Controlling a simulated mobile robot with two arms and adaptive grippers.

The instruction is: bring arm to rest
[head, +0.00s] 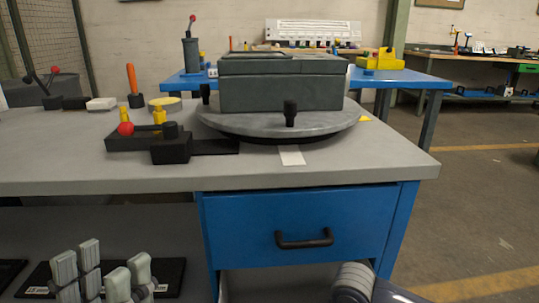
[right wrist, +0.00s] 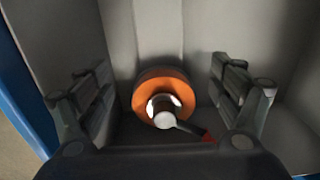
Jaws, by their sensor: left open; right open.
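My left gripper (head: 103,264) shows at the bottom left of the head view, its grey fingers spread with nothing between them. It is low, in front of the bench's lower shelf, and its base is cut off by the frame edge. My right gripper (right wrist: 155,107) is open in its wrist view, one finger on each side. Beyond and between the fingers is an orange round part (right wrist: 163,85) with a pale metal hub and a dark, red-tipped lever. The fingers appear apart from it. The right gripper is hidden in the head view.
The grey bench top (head: 330,163) carries a round turntable (head: 222,122) with a dark grey box (head: 281,92), and a black fixture (head: 172,149) with a red knob. Below is a blue drawer (head: 245,225) with a black handle. Grey walls surround the right gripper. Open floor lies to the right.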

